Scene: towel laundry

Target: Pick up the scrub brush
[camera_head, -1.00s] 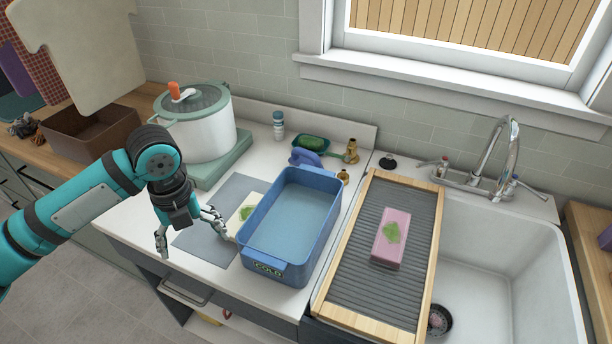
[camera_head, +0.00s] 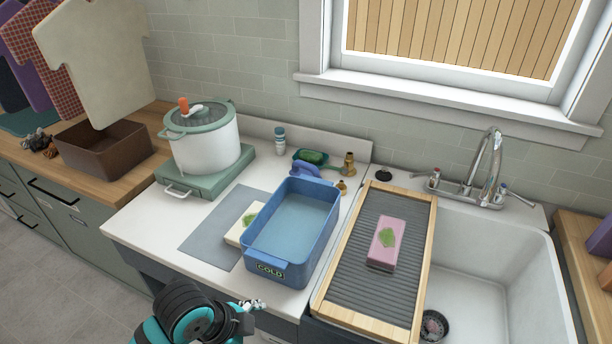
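A blue item with an arched handle, which looks like the scrub brush (camera_head: 302,170), sits on the counter behind the blue basin (camera_head: 331,238). The basin and handle hide part of it, so its bristles do not show. My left gripper (camera_head: 252,304) is low in the picture at the counter's front edge, well away from the brush, with the basin between them. The fingers are small and seen at an angle, so their opening is unclear. I see nothing held in them. My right gripper is out of view.
A white pot (camera_head: 205,140) stands on a green burner (camera_head: 207,178) at left. A green soap dish (camera_head: 298,157) and brass pieces (camera_head: 349,162) are beside the brush. A ribbed drying board (camera_head: 352,285) with a pink block (camera_head: 386,243) lies to the right. A grey mat (camera_head: 212,245) is left of the basin.

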